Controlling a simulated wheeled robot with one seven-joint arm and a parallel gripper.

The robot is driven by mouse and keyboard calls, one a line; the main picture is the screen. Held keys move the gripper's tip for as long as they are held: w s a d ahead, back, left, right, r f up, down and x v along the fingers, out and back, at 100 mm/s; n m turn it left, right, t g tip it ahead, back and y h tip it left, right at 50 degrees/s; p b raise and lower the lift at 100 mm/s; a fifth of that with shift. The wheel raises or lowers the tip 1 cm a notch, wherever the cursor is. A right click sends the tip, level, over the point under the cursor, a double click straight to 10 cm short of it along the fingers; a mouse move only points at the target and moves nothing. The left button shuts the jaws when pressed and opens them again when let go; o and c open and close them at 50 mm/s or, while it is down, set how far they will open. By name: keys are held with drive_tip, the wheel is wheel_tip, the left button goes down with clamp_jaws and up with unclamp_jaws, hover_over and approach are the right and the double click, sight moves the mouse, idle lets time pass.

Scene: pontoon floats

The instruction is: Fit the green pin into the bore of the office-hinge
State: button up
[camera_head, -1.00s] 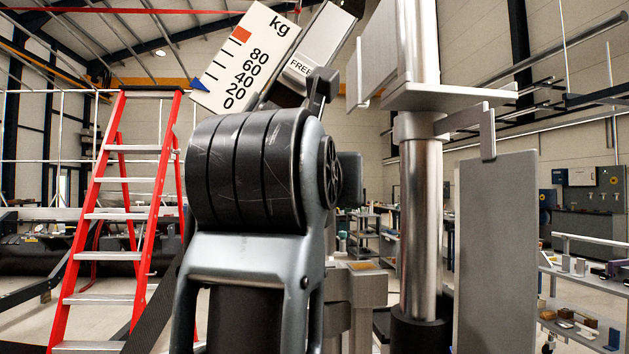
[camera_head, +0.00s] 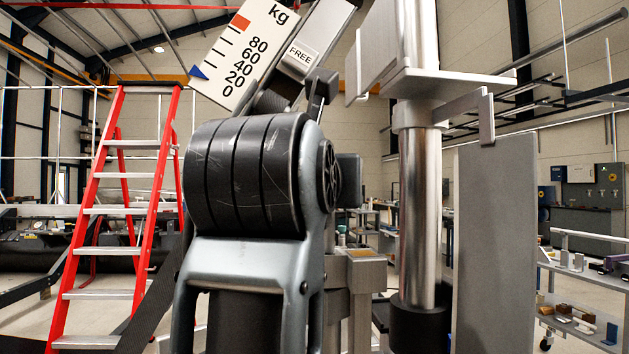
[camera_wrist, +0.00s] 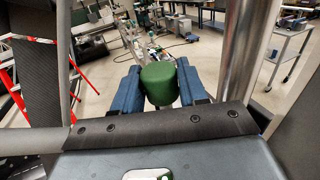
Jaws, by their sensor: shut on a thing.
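In the wrist view a green pin (camera_wrist: 159,84) stands between the two blue fingers of my gripper (camera_wrist: 160,88). The fingers press on it from left and right, and its round top end shows. Its lower part is hidden by the dark edge of my wrist. In the head view my own arm fills the middle, and I cannot make out my gripper or the pin there. I cannot identify the office-hinge or its bore for certain in either view.
A polished metal column (camera_head: 420,220) stands right of my arm, with a flat grey panel (camera_head: 495,245) beside it. A tilted kg scale (camera_head: 240,55) and a "FREE" label (camera_head: 299,54) are above. A red ladder (camera_head: 118,220) stands left. Shelves with small parts are far right.

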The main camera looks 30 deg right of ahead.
drive_tip(key=shift+f+b, duration=2.4)
drive_tip(key=shift+f, duration=1.05)
drive_tip(key=o, duration=1.2)
drive_tip(key=shift+a, duration=0.1)
drive_tip(key=b+v, duration=0.1)
drive_tip(key=v, duration=0.6)
drive_tip(key=shift+s+a, duration=0.2)
drive_tip(key=shift+s, duration=0.15)
